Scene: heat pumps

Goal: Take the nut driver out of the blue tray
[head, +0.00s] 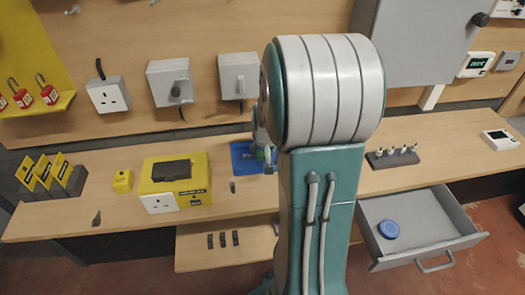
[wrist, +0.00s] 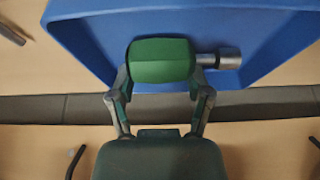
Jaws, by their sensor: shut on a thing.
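The nut driver (wrist: 162,60) has a green handle and a short metal socket pointing right in the wrist view. My gripper (wrist: 160,80) is shut on the green handle, one finger at each end of it. The nut driver shows over the near part of the blue tray (wrist: 85,52); I cannot tell whether it touches the tray floor. In the head view the blue tray (head: 240,165) is on the bench, partly hidden behind my arm. My gripper is mostly hidden there.
A yellow socket box (head: 172,182) stands on the bench left of the tray. A grey rack (head: 392,157) with several small pieces is to the right. An open drawer (head: 430,230) holding a blue round lid (head: 389,229) sticks out below the bench.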

